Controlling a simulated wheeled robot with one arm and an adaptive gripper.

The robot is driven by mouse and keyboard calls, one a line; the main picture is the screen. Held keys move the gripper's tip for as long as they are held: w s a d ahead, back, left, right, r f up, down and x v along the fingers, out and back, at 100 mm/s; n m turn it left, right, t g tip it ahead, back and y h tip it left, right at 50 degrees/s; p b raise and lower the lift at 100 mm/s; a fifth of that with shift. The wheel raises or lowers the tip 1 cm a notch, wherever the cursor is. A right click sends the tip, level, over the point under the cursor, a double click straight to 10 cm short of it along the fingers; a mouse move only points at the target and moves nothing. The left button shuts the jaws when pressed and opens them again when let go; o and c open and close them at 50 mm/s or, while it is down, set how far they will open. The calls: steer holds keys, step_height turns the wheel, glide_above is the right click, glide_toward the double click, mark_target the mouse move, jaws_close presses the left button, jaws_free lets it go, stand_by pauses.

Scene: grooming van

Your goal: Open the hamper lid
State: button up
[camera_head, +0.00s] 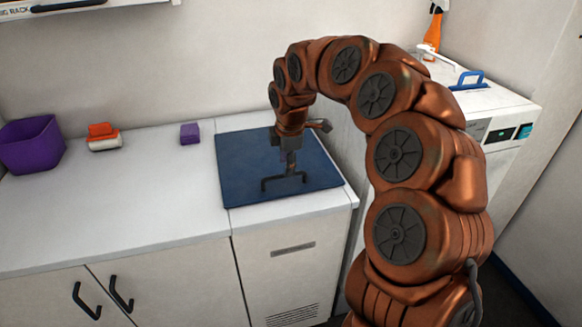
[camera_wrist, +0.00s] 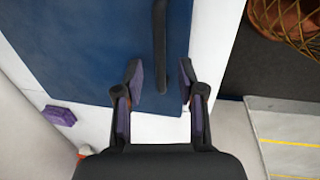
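The hamper lid appears to be the flat dark blue panel (camera_head: 240,165) set in the counter top, lying closed over a white cabinet. A dark bar handle (camera_head: 268,184) stands on it. My gripper (camera_head: 290,172) points down just above the handle, over the lid. In the wrist view the blue lid (camera_wrist: 90,50) fills the upper left, and the handle (camera_wrist: 160,40) runs down from the top edge. My gripper (camera_wrist: 160,82) is open there, with the handle's near end between its two fingers, apparently touching neither. The exact height gap is unclear.
A purple bin (camera_head: 32,145), an orange-and-white brush (camera_head: 103,137) and a purple block (camera_head: 190,133) stand left of the lid. A white machine (camera_head: 490,100) with a blue handle stands right, an orange spray bottle (camera_head: 433,30) behind it.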

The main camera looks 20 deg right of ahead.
steer(key=shift+w+f, duration=0.15)
steer(key=shift+f, duration=0.65)
steer(key=shift+w+f, duration=0.15)
steer(key=shift+f, duration=0.65)
jaws_close()
